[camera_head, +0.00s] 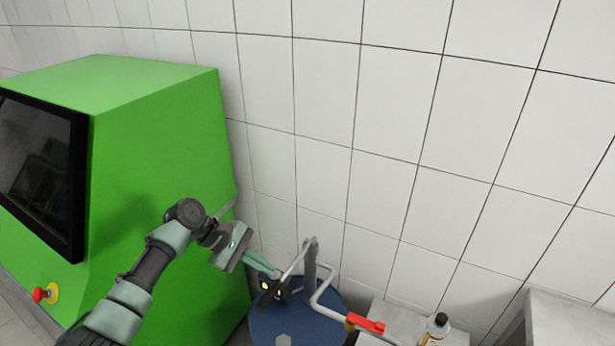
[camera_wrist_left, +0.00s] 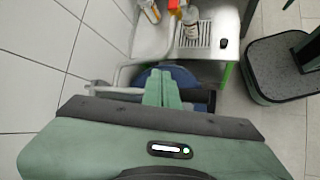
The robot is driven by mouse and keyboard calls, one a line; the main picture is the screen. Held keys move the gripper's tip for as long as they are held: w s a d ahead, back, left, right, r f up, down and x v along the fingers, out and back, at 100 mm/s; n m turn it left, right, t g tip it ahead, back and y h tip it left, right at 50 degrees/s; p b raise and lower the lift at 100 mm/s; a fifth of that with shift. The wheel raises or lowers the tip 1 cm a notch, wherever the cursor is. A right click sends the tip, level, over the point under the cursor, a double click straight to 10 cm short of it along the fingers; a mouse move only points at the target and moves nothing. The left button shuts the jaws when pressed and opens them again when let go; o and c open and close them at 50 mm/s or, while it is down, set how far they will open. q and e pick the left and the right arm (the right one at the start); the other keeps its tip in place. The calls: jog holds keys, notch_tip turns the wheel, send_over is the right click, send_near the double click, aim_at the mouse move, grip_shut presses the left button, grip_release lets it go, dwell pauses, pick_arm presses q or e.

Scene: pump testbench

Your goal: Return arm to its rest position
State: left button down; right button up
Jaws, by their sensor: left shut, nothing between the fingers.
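My left gripper (camera_head: 277,272) comes in from the left in the head view, above a blue drum (camera_head: 300,322) with grey pipes (camera_head: 318,278) on it. Its green fingers are together and hold nothing. In the wrist view the closed fingers (camera_wrist_left: 163,88) point toward the blue drum (camera_wrist_left: 180,76). A black part with yellow lights (camera_head: 271,290) lies right by the fingertips; I cannot tell whether they touch. My right gripper is in neither view.
A green machine (camera_head: 165,150) with a dark screen (camera_head: 40,170) and a red button (camera_head: 40,295) stands at left. A red valve handle (camera_head: 366,323) and a bottle (camera_head: 436,328) are at lower right. The tiled wall (camera_head: 330,110) is behind.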

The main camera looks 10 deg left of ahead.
pick_arm(q)
jog(key=s+d+f+m+y, duration=0.2)
jog(key=s+f+m, duration=0.3)
jog(key=s, duration=0.4)
jog(key=s+d+f+m+y, duration=0.25)
jog(key=s+f+m, duration=0.3)
jog(key=s, duration=0.45)
jog(key=s+a+r+m+t+y, duration=0.1)
jog(key=s+a+r+m+y, duration=0.1)
jog(key=s+a, duration=0.35)
jog(key=s+a+r+m+t+y, duration=0.1)
jog(key=s+a+r+m+y, duration=0.15)
jog(key=s, duration=0.55)
notch_tip(320, 180, down, 35)
jog(key=s+d+g+h+b, duration=0.1)
jog(key=s+b, duration=0.1)
jog(key=b, duration=0.6)
jog(key=s+a+f+b, duration=0.1)
jog(key=s+f+b, duration=0.2)
jog(key=s+f, duration=0.5)
jog(key=s+a+f+g+b, duration=0.1)
jog(key=s+a+f+b, duration=0.1)
jog(key=s+f, duration=0.6)
notch_tip(320, 180, down, 6)
jog(key=shift+s+r+g+b, duration=0.2)
jog(key=shift+g+b, duration=0.1)
jog(key=shift+b, duration=0.45)
